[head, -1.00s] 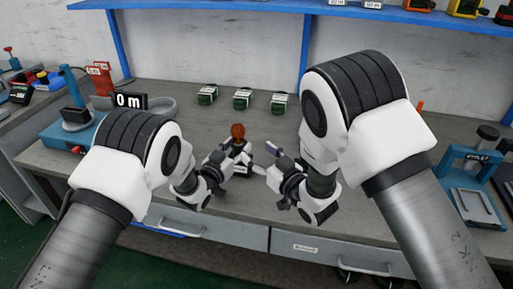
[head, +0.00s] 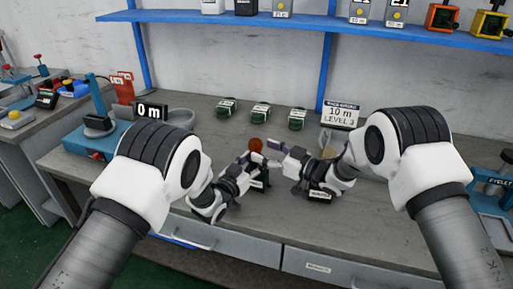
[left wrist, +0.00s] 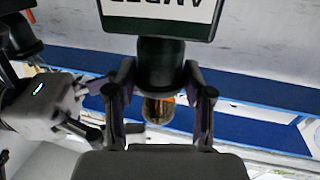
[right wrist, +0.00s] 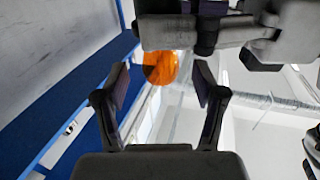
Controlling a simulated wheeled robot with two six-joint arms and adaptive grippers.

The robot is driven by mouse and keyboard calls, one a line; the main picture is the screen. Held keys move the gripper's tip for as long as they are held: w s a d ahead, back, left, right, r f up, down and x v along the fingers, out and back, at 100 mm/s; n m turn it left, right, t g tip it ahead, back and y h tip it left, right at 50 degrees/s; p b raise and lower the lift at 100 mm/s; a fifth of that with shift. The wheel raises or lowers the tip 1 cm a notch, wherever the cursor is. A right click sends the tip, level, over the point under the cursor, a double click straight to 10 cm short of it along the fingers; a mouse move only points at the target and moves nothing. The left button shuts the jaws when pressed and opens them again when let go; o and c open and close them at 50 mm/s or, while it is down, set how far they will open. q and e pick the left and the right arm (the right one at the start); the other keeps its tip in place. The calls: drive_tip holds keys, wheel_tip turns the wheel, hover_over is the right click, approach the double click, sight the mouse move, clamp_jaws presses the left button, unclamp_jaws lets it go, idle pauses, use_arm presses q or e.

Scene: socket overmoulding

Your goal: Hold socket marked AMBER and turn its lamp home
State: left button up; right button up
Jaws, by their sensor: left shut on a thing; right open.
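The dark green socket (left wrist: 160,62) shows at the top of the left wrist view, its white label (left wrist: 160,12) upside down and reading AMBER. My left gripper (head: 254,168) is shut around the socket's neck and holds it near the bench top. The orange lamp (head: 256,145) sits at the socket's end; it also shows in the left wrist view (left wrist: 159,109). My right gripper (head: 276,153) is open just right of the lamp. In the right wrist view the lamp (right wrist: 160,68) lies ahead between the open fingers, below my left gripper's fingers. How far it is seated is unclear.
Several green sockets (head: 261,113) stand in a row at the back of the bench. A labelled block (head: 320,196) sits under my right gripper. A blue fixture (head: 93,137) stands left.

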sight(261, 150)
drive_tip(key=x, duration=0.3)
drive_tip(key=shift+w+a, duration=0.1)
drive_tip(key=c, duration=1.2)
use_arm(q)
drive_tip(key=shift+s, duration=0.1)
use_arm(e)
drive_tip(key=shift+a+m+t+h, duration=0.1)
drive_tip(key=shift+m+t+h, duration=0.7)
drive_tip(key=shift+t, duration=0.1)
drive_tip(key=o, duration=1.2)
drive_tip(key=v, duration=1.2)
